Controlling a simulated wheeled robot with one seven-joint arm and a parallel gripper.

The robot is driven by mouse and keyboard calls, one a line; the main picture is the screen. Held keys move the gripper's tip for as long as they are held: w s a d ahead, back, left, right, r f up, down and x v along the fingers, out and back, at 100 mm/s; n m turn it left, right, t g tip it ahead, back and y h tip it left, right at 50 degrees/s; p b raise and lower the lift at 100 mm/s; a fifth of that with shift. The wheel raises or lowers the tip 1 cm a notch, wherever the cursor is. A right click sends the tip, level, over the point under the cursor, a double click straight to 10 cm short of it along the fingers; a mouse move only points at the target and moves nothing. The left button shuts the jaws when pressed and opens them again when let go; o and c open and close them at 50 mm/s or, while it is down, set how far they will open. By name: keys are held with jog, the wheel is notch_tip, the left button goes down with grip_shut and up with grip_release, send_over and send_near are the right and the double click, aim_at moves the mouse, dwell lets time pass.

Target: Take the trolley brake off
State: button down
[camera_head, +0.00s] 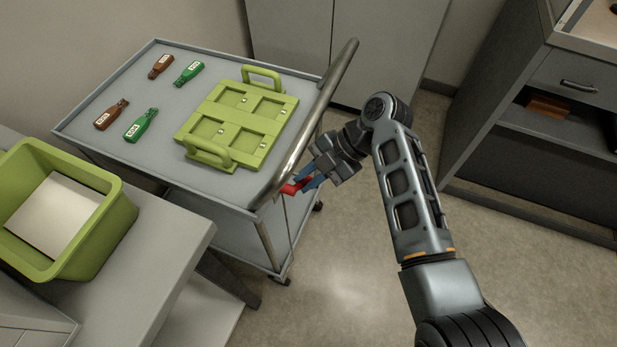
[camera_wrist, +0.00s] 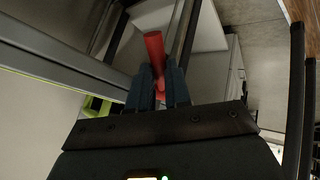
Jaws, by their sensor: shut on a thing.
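The grey trolley (camera_head: 160,95) stands with its push bar (camera_head: 318,115) along its right side. A red brake lever (camera_head: 290,188) is at the trolley's near right corner, below the end of the push bar. My gripper (camera_head: 306,183) reaches in from the right and is shut on the red lever. In the wrist view the red lever (camera_wrist: 154,50) sits between the two dark fingers (camera_wrist: 159,92), with its end sticking out beyond them. Part of the lever is hidden by the fingers.
A green tray with handles (camera_head: 237,120) and several brown and green labelled tags (camera_head: 141,124) lie on the trolley top. A green bin (camera_head: 110,215) stands on a grey table at left. A grey cabinet (camera_head: 545,150) is at right. Floor (camera_head: 345,270) near the trolley is clear.

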jog(key=shift+f+m+g+y+b, duration=0.35)
jog(key=shift+f+g+b, duration=0.4)
jog(key=shift+b, duration=0.5)
jog(key=shift+g+b, duration=0.3)
jog(key=shift+g, duration=0.05)
jog(key=shift+s+r+m+y, duration=0.15)
jog(key=shift+m+y, duration=0.1)
